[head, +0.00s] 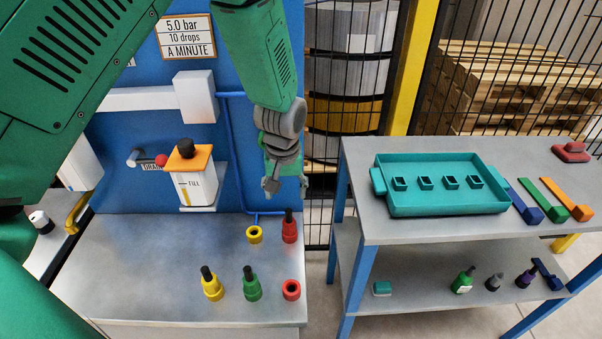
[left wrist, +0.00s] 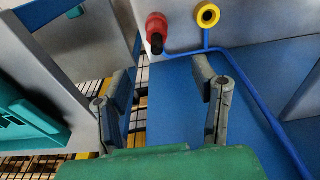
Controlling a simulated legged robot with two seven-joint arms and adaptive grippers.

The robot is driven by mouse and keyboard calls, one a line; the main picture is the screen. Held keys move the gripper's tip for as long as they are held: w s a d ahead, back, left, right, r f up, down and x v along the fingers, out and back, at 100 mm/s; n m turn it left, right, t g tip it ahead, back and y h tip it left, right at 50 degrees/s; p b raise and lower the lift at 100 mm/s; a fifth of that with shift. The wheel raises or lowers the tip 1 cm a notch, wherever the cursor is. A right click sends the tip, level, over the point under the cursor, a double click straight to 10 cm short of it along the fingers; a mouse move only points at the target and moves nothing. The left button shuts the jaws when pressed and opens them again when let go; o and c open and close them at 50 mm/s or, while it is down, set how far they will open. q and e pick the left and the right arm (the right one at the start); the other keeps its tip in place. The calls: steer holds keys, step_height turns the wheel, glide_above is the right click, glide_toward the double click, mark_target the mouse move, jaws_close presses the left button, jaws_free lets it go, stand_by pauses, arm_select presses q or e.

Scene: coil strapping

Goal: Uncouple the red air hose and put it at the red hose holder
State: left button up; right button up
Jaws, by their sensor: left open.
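The red air hose coupling (head: 290,232) with a black upper end stands upright at the bench's right edge, where the blue pipe ends. It also shows at the top of the left wrist view (left wrist: 157,30). The open red ring (head: 291,290), which looks like the red hose holder, is empty at the front right corner of the bench. My left gripper (head: 285,184) is open and empty, above and behind the red coupling, fingers pointing down. Its two spread fingers also show in the left wrist view (left wrist: 167,76). My right gripper is not in view.
An empty yellow ring (head: 254,235) sits left of the red coupling. Yellow (head: 212,288) and green (head: 251,288) black-topped pieces stand along the front. The blue pipe (head: 239,170) runs down the panel. A side table (head: 360,227) with a teal tray (head: 440,208) stands right.

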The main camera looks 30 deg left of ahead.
mark_target(289, 222)
arm_select(q)
steer(key=shift+w+d, duration=0.15)
steer(key=shift+w, duration=0.2)
steer(key=f, duration=0.3)
steer(key=shift+s+d+f, duration=0.2)
steer(key=shift+s+f, duration=0.1)
steer(key=f, duration=0.2)
steer(key=w+a+f, duration=0.1)
steer(key=f, duration=0.2)
steer(key=f+p, duration=0.1)
steer(key=f, duration=0.2)
steer(key=shift+w+a, duration=0.15)
steer(key=shift+a, duration=0.1)
steer(key=shift+d+f, duration=0.15)
steer(key=shift+f, duration=0.5)
steer(key=shift+w+d+f, duration=0.1)
steer(key=shift+d+f, duration=0.05)
steer(key=shift+d, duration=0.05)
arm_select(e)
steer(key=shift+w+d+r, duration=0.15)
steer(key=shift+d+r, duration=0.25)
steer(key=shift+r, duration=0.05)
arm_select(q)
steer(key=shift+a, duration=0.15)
steer(key=c, duration=1.2)
steer(key=shift+a, duration=0.1)
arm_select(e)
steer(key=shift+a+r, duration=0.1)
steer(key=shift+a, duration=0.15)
